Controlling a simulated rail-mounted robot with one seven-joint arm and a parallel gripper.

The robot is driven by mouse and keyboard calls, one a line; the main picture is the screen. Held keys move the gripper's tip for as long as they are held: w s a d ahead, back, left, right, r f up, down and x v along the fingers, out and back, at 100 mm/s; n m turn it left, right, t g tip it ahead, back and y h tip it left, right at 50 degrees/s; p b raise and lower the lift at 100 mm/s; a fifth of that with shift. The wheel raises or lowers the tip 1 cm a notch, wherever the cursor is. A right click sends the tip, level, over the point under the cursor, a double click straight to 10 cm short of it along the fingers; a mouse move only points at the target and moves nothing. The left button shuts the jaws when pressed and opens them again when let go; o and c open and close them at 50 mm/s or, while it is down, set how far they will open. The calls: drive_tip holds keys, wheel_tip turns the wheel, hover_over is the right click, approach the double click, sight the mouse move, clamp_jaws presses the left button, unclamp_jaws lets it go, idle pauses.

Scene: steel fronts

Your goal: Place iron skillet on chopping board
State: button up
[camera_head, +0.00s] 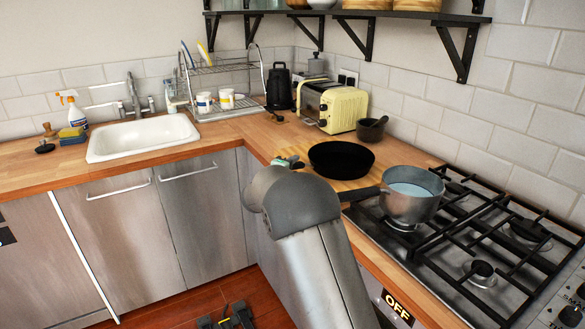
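The black iron skillet (341,158) is on or just above the chopping board (352,184); I cannot tell if it touches the board. The pale wooden board lies on the counter left of the hob, and its front strip shows below the pan. My gripper (289,162) is at the left side of the skillet, where a handle could be. My grey arm hides most of the gripper and any handle, so its fingers cannot be made out.
A steel pot (411,197) stands on the gas hob (480,245), close right of the skillet. Behind are a cream toaster (333,106), a dark mortar (371,129) and a black kettle (280,88). A white sink (143,137) is at the left. A shelf hangs above.

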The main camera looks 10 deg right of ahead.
drive_tip(key=s+a+r+m+g+y, duration=0.1)
drive_tip(key=s+a+y, duration=0.35)
drive_tip(key=s, duration=0.35)
drive_tip(key=s+a+r+y, duration=0.1)
drive_tip(key=s+a+y, duration=0.2)
drive_tip(key=s+y, duration=0.35)
drive_tip(key=s+d+f+m+g, duration=0.2)
drive_tip(key=s+f+m+g, duration=0.1)
drive_tip(key=s, duration=0.9)
drive_tip(key=s+d+f+m+g, duration=0.3)
drive_tip(key=s+g, duration=0.2)
drive_tip(key=s, duration=0.8)
drive_tip(key=s+d+f+m+g+h, duration=0.1)
drive_tip(key=s+d+f+m+g, duration=0.2)
drive_tip(key=s, duration=1)
drive_tip(key=shift+f+g, duration=0.2)
drive_tip(key=shift+g, duration=0.8)
